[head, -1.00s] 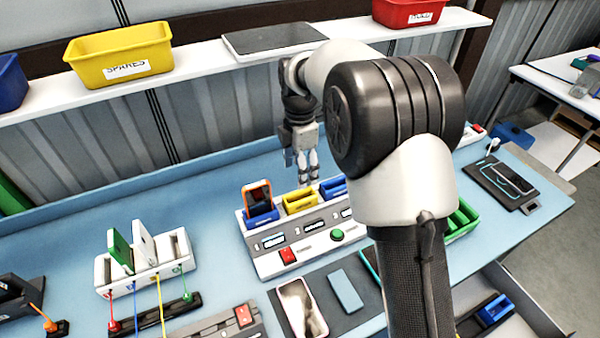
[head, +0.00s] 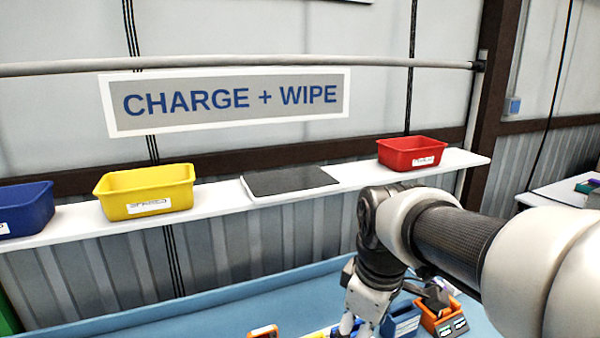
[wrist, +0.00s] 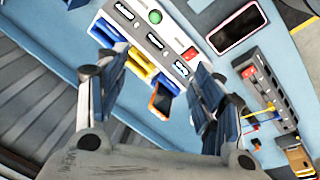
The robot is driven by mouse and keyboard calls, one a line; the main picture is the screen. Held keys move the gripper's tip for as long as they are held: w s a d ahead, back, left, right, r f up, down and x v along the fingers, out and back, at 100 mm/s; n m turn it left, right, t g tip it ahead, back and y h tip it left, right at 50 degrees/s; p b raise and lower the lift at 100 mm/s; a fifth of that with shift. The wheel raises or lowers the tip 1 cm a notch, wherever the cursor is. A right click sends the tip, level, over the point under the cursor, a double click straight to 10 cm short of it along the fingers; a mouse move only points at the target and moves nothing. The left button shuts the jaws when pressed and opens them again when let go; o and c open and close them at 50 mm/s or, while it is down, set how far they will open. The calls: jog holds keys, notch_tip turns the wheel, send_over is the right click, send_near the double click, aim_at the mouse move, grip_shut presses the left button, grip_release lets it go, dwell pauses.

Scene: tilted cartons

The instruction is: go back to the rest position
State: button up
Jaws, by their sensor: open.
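My gripper (wrist: 152,108) is open in the wrist view, its two fingers wide apart with nothing between them that it holds. In the head view my gripper (head: 354,326) is at the lower edge, its fingertips cut off by the frame. In the wrist view it hangs above the blue bench, with the charging station (wrist: 160,45) beyond the fingers. An orange-framed phone (wrist: 161,100) stands in a blue slot of that station.
A shelf (head: 350,172) carries a yellow bin (head: 147,192), a blue bin (head: 25,210), a dark flat pad (head: 290,181) and a red bin (head: 411,153). An orange holder (head: 440,318) stands on the bench right of my gripper. A pink-rimmed phone (wrist: 238,26) lies beyond the station.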

jog(key=s+d+f+m+t, duration=0.1)
jog(key=s+d+m, duration=0.1)
jog(key=s+m, duration=0.3)
jog(key=s+d+f+m+t, duration=0.1)
jog(key=s+m, duration=0.4)
jog(key=s, duration=0.6)
jog(key=shift+s+d+f+m, duration=0.15)
jog(key=shift+s+d+m, duration=0.2)
jog(key=shift+d+m, duration=0.05)
jog(key=shift+c, duration=0.5)
